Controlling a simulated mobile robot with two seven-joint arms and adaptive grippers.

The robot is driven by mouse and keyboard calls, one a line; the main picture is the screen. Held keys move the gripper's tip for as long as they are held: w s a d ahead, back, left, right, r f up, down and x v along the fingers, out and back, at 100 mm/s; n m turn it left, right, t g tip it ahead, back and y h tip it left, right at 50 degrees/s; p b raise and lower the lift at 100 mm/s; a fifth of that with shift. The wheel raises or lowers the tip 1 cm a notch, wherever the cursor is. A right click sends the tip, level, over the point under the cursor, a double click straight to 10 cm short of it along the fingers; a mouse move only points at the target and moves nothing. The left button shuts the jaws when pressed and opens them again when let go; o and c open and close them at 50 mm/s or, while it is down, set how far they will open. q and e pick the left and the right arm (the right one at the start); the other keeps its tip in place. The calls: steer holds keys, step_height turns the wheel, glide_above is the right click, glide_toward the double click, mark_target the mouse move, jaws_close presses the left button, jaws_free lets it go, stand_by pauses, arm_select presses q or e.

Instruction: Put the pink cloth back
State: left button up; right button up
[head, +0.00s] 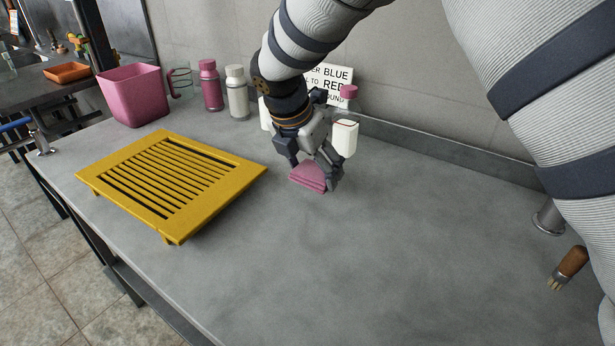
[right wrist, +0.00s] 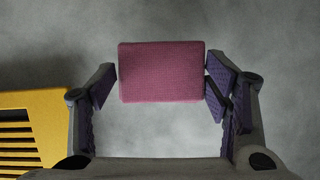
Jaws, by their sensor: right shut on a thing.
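The pink cloth (head: 307,179) is a small folded pad in the head view, at the middle of the grey counter, right of the yellow rack. It shows as a flat pink rectangle in the right wrist view (right wrist: 160,71). My right gripper (head: 316,172) points down and is shut on the cloth, with a finger at each side of it in the right wrist view (right wrist: 162,82). The cloth is at or just above the counter; I cannot tell if it touches. My left gripper is not in view.
A yellow slatted rack (head: 228,164) lies left of the cloth. A pink bin (head: 132,97), a pink bottle (head: 211,88) and white bottles (head: 237,95) stand behind. A sign (head: 338,76) is partly hidden. A brush (head: 568,268) lies at right. The front counter is clear.

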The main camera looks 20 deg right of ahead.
mark_target(316, 196)
steer(key=shift+w+d+f, duration=0.1)
steer(key=shift+d+f, duration=0.2)
steer(key=shift+f, duration=0.05)
steer(key=f, duration=0.3)
steer(key=shift+d+f, duration=0.2)
steer(key=shift+f, duration=0.1)
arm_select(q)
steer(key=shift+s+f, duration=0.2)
arm_select(e)
steer(key=shift+r, duration=0.1)
steer(key=o, duration=1.1)
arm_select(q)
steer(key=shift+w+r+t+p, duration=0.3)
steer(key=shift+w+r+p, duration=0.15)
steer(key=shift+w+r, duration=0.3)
arm_select(e)
steer(key=v, duration=1.2)
